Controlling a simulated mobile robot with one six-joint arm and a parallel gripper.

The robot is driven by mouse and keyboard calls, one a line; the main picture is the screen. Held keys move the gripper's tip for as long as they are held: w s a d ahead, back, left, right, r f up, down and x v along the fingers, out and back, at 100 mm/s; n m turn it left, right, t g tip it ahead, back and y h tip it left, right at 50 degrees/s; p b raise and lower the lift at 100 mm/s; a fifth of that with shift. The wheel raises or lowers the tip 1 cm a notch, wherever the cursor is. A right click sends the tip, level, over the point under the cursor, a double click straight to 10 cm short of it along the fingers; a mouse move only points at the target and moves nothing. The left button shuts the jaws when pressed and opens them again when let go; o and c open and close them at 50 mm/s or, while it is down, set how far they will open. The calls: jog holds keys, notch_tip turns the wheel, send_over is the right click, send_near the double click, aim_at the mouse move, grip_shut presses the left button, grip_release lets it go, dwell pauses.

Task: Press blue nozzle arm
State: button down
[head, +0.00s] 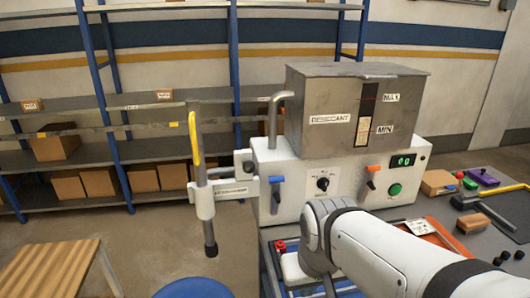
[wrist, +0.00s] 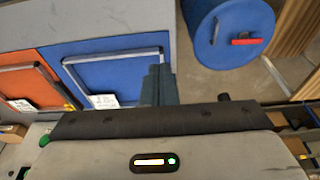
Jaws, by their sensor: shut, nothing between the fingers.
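A white washer unit (head: 330,195) with a grey steel tank on top stands in the middle of the head view. A blue lever (head: 277,185) hangs on the left of its front face, beside a black dial. To its left, an upright nozzle tube (head: 205,175) with a yellow handle is held in a white bracket. In the wrist view my gripper (wrist: 158,70) is shut and empty, its dark fingers over the right edge of a blue square panel (wrist: 118,66). In the head view my white arm reaches in at the lower right; its gripper cannot be made out there.
An orange lever (head: 372,172) and a green button (head: 395,190) are on the washer's right side. A blue drum (wrist: 228,30) with a red handle stands on the floor. Tools and blocks lie on the grey worktop (head: 490,165) at right. Shelves (head: 75,105) stand behind.

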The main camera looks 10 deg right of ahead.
notch_tip(320, 180, up, 17)
jog(key=g+p, duration=0.1)
jog(key=p, duration=0.9)
send_over(275, 166)
jog(key=s, duration=0.3)
jog(key=shift+s+a+f, duration=0.1)
jog(key=shift+s+a, duration=0.05)
jog(key=f, duration=0.6)
jog(key=w+f+p, duration=0.1)
jog(key=f, duration=0.3)
jog(key=shift+w, duration=0.1)
